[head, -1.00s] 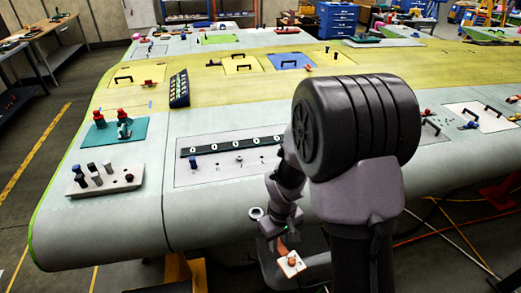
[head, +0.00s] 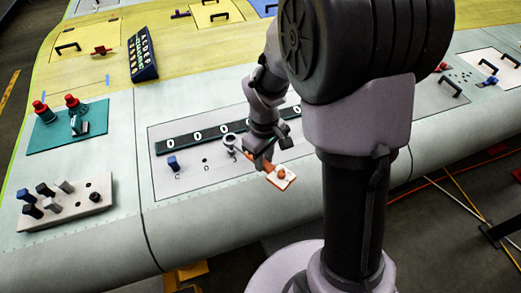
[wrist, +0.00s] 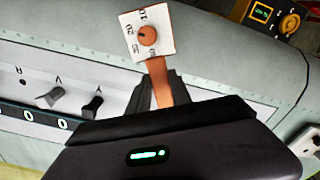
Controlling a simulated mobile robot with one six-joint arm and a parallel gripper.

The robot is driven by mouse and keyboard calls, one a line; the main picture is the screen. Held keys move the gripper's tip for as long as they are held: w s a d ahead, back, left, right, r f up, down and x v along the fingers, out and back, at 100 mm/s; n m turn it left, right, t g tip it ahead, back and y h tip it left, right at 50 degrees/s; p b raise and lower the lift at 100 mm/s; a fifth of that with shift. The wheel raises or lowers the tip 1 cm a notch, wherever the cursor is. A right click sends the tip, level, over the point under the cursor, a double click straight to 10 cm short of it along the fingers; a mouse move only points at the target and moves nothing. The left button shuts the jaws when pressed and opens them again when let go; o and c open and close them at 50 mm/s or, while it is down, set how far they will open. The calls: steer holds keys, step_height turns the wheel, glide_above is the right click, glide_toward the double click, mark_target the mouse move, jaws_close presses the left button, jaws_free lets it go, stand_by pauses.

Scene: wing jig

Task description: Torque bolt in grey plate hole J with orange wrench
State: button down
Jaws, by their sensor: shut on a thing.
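My gripper (head: 258,158) is shut on the orange wrench (head: 270,168), in front of the grey plate (head: 185,185). The wrench's orange shaft (wrist: 158,80) comes out of the jaws in the wrist view, ending in a white square dial (wrist: 146,34) with an orange knob and numbers. The plate bears a blue-topped bolt (head: 172,162) and a small empty hole (head: 205,160). I cannot make out hole J. My arm hides the plate's right part.
A black strip with zero counters (head: 180,143) runs along the plate. A grey block (head: 85,208) with several bolts and a teal plate (head: 45,140) with red-topped pieces lie left. A dark lettered box (head: 144,62) stands behind. Another plate with handles (head: 432,98) lies right.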

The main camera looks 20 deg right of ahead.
steer(key=f, duration=0.1)
steer(key=f+b, duration=0.2)
steer(key=shift+w+f, duration=0.15)
steer(key=shift+w, duration=0.1)
steer(key=shift+s, duration=0.1)
steer(key=shift+s+a, duration=0.1)
steer(key=shift+f+b, duration=0.65)
steer(key=shift+f, duration=0.1)
steer(key=shift+s+a+m+b, duration=0.3)
steer(key=shift+a+m+b, duration=0.1)
steer(key=shift+a+m, duration=0.25)
steer(key=shift+s+a+m+b, duration=0.35)
steer(key=shift+a+m, duration=0.2)
steer(key=shift+a, duration=0.1)
